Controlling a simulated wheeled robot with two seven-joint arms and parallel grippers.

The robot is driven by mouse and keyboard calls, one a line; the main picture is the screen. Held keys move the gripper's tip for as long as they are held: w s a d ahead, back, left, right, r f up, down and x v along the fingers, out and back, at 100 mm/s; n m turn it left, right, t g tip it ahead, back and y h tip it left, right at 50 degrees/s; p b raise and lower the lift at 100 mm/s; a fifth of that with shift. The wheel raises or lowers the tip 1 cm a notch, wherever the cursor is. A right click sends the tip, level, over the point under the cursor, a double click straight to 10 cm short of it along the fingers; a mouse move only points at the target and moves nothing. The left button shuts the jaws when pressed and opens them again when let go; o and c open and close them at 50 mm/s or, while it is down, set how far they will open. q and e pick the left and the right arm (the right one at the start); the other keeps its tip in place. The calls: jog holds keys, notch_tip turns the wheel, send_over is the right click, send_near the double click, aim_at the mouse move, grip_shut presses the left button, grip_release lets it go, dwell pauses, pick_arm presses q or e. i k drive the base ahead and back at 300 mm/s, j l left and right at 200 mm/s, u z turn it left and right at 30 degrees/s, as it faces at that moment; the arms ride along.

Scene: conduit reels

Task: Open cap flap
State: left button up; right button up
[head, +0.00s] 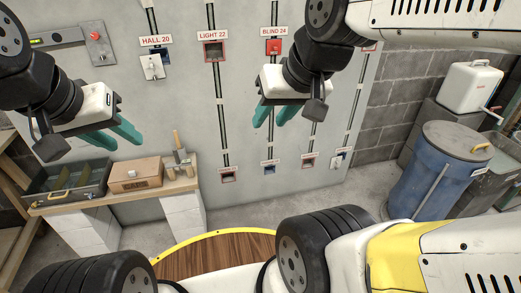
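No part labelled as a cap flap can be made out for certain. On the grey wall panel, a white plate (152,67) sits tilted under the HALL 20 label, by a blue-edged box. A red cover (273,47) sits under the BLIND 24 label. A red-framed box (214,52) under LIGHT 22 shows a dark inside. My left gripper (121,139) has two teal fingers apart with nothing between them, above the workbench. My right gripper (273,117) has its teal fingers apart and empty, in front of the panel below BLIND 24. My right arm hides part of the panel's top right.
A workbench (115,198) at left holds a toolbox (66,185) and a wooden box (136,175). A blue barrel (437,180) and a white canister (470,88) stand at right. The floor before the panel is clear.

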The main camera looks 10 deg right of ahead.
aim_at(138, 168)
jog(key=i+j+u, duration=0.3)
jog(key=j, duration=0.2)
jog(key=i+j+u, duration=0.3)
jog(key=i+j, duration=0.1)
jog(key=i, duration=0.05)
